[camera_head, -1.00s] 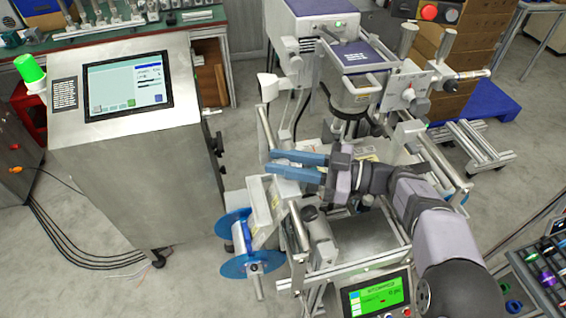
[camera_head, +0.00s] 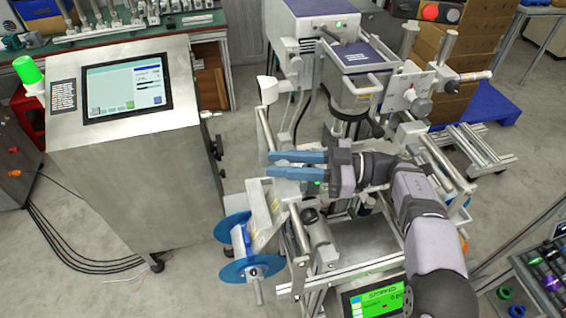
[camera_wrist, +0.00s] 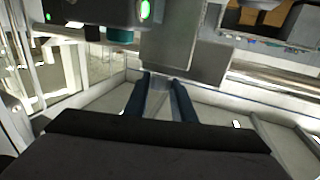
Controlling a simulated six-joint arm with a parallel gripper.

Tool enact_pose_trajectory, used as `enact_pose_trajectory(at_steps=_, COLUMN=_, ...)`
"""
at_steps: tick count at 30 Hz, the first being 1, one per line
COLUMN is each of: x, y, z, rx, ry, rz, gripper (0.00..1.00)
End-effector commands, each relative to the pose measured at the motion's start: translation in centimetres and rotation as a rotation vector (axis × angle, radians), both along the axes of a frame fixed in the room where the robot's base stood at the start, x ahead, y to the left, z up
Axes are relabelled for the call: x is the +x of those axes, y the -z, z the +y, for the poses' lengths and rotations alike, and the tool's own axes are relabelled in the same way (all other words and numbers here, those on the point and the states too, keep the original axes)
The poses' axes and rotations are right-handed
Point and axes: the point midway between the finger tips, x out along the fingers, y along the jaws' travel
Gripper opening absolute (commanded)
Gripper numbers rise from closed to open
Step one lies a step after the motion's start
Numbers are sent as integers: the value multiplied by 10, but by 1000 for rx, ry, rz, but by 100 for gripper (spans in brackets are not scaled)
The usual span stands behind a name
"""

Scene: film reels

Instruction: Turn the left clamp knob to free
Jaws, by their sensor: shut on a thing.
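My gripper (camera_head: 270,164) reaches left over the machine's frame in the head view, with its two long blue fingers side by side. The fingers are a little apart and shut on a small part, apparently the left clamp knob, mostly hidden between them. In the wrist view the dark blue fingers (camera_wrist: 163,82) frame a narrow grey strip, and a grey block lies just beyond their tips. The blue-flanged reel (camera_head: 236,226) sits just below and left of my gripper, on the machine's left side. The knob's turned position cannot be made out.
A steel console (camera_head: 130,160) with a screen stands to the left. A green display (camera_head: 381,302) is at the machine's front. Metal rollers and posts (camera_head: 440,160) crowd the right side. A rack of coloured rolls (camera_head: 548,270) is at lower right. Bare floor lies left of the reel.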

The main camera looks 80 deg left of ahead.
Motion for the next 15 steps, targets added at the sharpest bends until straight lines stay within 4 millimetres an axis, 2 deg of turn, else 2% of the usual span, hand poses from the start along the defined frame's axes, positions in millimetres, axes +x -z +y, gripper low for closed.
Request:
enact_pose_trajectory(at_steps=3, x=0, y=-2, z=0, rx=3, ry=0, rz=3, gripper=1)
enact_pose_trajectory(at_steps=4, x=0, y=-2, z=0, rx=3, ry=0, rz=3, gripper=25)
enact_pose_trajectory(at_steps=6, x=0, y=-2, z=0, rx=3, ry=0, rz=2, gripper=42)
enact_pose_trajectory(at_steps=15, x=0, y=-1, z=0, rx=2, ry=1, rz=2, gripper=42)
